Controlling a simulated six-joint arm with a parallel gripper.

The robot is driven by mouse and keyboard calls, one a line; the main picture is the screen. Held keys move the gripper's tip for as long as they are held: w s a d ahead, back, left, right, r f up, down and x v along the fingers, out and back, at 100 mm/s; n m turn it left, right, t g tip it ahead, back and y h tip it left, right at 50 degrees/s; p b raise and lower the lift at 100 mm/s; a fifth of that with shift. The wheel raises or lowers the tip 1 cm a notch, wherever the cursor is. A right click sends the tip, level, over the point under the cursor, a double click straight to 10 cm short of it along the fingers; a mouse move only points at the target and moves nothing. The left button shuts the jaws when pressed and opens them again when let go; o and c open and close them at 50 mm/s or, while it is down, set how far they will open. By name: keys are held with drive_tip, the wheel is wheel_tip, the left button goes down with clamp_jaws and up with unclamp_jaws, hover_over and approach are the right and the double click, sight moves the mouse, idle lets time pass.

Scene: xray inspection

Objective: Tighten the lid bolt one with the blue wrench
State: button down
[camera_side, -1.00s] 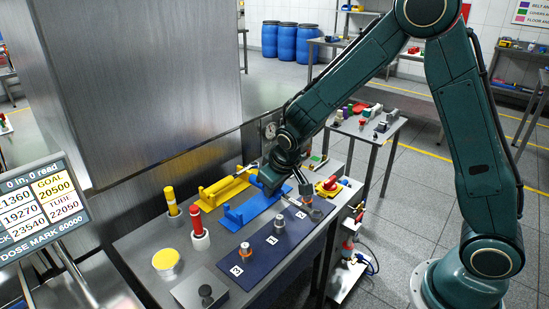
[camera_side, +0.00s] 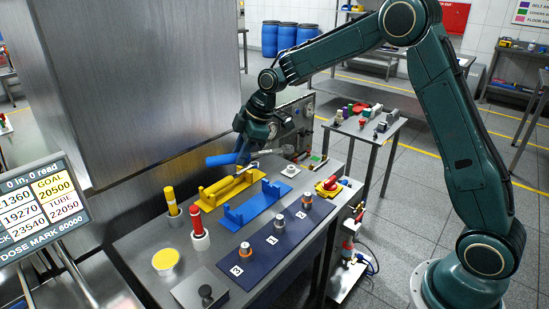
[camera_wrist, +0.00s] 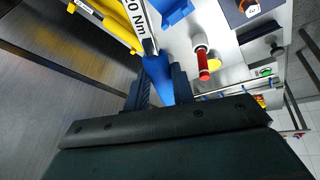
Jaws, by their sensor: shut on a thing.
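My gripper (camera_side: 243,150) is shut on the blue wrench (camera_side: 222,159) and holds it above the bench. In the side view, its blue handle points left and its shaft runs right, near a grey panel (camera_side: 299,117) with round fittings. In the wrist view, the blue grip (camera_wrist: 157,78) sits between the fingers (camera_wrist: 159,88), and a white label ending in "0 Nm" shows on the shaft. The wrench's head is out of the wrist view. The blue cradle (camera_side: 257,205) on the bench is empty. I cannot tell which fitting is lid bolt one.
A yellow cradle (camera_side: 228,189) stands beside the blue one. Red (camera_side: 199,226) and yellow (camera_side: 172,201) upright pieces stand at the left. A dark blue mat (camera_side: 262,247) bears three metal fittings. A tall steel wall (camera_side: 150,80) rises behind the bench.

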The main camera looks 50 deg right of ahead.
drive_tip(key=shift+w+d+r+n+g+y, duration=0.1)
drive_tip(key=shift+d+r+n+g+y, duration=0.2)
drive_tip(key=shift+d+r+n, duration=0.6)
drive_tip(key=shift+w+d+r+n+g+y, duration=0.15)
drive_tip(key=shift+d+r+n+g, duration=0.25)
drive_tip(key=shift+n, duration=0.75)
drive_tip(key=shift+w+d+r+n+g+y, duration=0.1)
drive_tip(key=shift+d+r+n+g+y, duration=0.2)
drive_tip(key=shift+d+r+n, duration=0.6)
drive_tip(key=shift+a+f, duration=0.15)
drive_tip(key=shift+f, duration=0.2)
wheel_tip(320, 180, down, 16)
drive_tip(key=shift+r, duration=0.2)
drive_tip(key=shift+f, duration=0.1)
drive_tip(key=shift+f, duration=1.95)
drive_tip(key=c, duration=1.2)
unclamp_jaws()
